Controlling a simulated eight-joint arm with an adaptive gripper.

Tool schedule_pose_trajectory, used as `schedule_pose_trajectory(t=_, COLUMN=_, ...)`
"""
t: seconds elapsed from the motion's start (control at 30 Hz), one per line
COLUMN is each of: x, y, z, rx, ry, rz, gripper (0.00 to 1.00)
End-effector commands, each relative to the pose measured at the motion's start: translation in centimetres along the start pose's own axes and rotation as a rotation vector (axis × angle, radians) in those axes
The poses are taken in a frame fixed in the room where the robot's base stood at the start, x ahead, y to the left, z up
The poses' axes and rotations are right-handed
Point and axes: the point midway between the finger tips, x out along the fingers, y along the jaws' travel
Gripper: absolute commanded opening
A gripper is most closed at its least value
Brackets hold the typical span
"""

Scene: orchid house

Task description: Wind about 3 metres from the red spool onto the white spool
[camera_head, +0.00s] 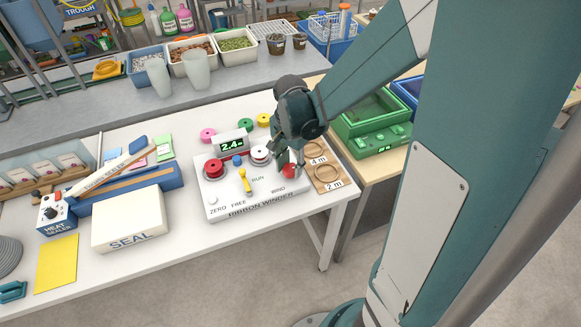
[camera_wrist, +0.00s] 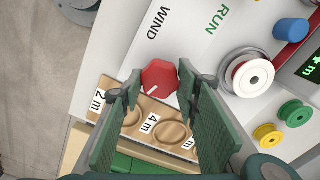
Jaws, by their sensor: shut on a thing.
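The ribbon winder (camera_head: 218,196) stands on the white table. Its red spool (camera_head: 214,168) is at its left; its white spool (camera_head: 260,154) is to the right, partly behind my gripper in the head view. In the wrist view the white spool (camera_wrist: 250,74) carries some red ribbon. The display (camera_head: 231,144) seems to read 2.4. A yellow lever (camera_head: 245,182) sits between the FREE and RUN labels; I cannot tell its exact setting. My gripper (camera_wrist: 160,83) is shut on the red knob (camera_wrist: 158,76) by the WIND label, its fingers on either side. The knob's white mark points lower left.
Cards marked in metres (camera_head: 327,178) lie right of the winder. Pink, green and yellow spools (camera_head: 245,125) stand behind it. A SEAL box (camera_head: 130,222) and heat sealer (camera_head: 56,214) are at left. A green crate (camera_head: 372,115) stands behind right.

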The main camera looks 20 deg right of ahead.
Motion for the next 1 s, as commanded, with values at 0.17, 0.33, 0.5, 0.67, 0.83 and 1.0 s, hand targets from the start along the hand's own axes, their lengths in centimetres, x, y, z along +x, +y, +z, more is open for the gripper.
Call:
schedule_pose_trajectory(t=0.17, x=0.05, y=0.07, z=0.06, rx=0.049, ry=-0.001, rz=0.001, gripper=0.20)
schedule_pose_trajectory(t=0.33, x=0.04, y=0.07, z=0.05, rx=0.064, ry=-0.001, rz=0.001, gripper=0.20)
schedule_pose_trajectory(t=0.5, x=0.04, y=0.06, z=0.06, rx=0.064, ry=-0.001, rz=0.001, gripper=0.20)
schedule_pose_trajectory(t=0.67, x=0.04, y=0.06, z=0.06, rx=0.063, ry=-0.001, rz=0.001, gripper=0.37)
schedule_pose_trajectory(t=0.83, x=0.02, y=0.03, z=0.04, rx=0.063, ry=0.000, rz=0.000, gripper=0.47)
schedule_pose_trajectory(t=1.0, x=0.01, y=0.02, z=0.02, rx=0.063, ry=0.000, rz=0.000, gripper=0.47)
